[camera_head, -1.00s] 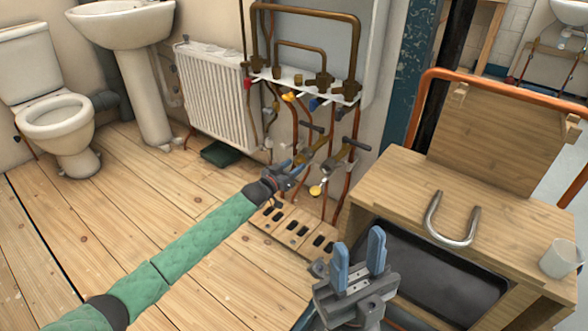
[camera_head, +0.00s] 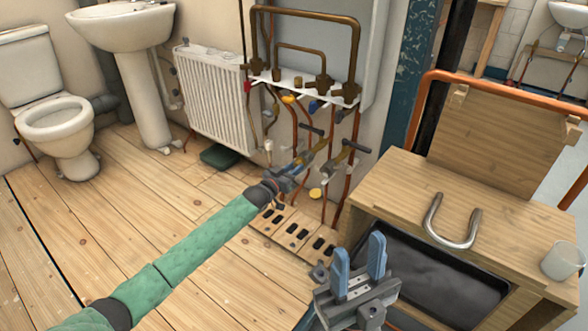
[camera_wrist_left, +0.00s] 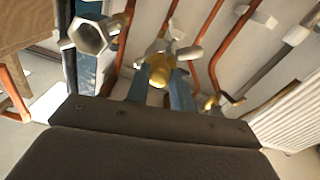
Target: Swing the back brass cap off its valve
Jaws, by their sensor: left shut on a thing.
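My left gripper (camera_head: 300,168) reaches in among the pipes at the wall, at the back valve. In the left wrist view its blue fingers (camera_wrist_left: 160,88) are shut on a round brass cap (camera_wrist_left: 158,74), with the grey valve body just behind it. In the head view the gripper hides this cap. A second brass cap (camera_head: 315,194) hangs lower, below the front valve (camera_head: 350,148). An open hexagonal fitting (camera_wrist_left: 90,36) shows at the left of the left wrist view. My right gripper (camera_head: 359,260) is open and empty, low in front of the bench.
Copper pipes (camera_head: 351,180) run down close around the left gripper. A white radiator (camera_head: 213,100) stands to the left. A wooden bench (camera_head: 400,185) with a black tray (camera_head: 440,270), a metal U-shaped bar (camera_head: 452,238) and a cup (camera_head: 562,260) is at the right. The floor at left is clear.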

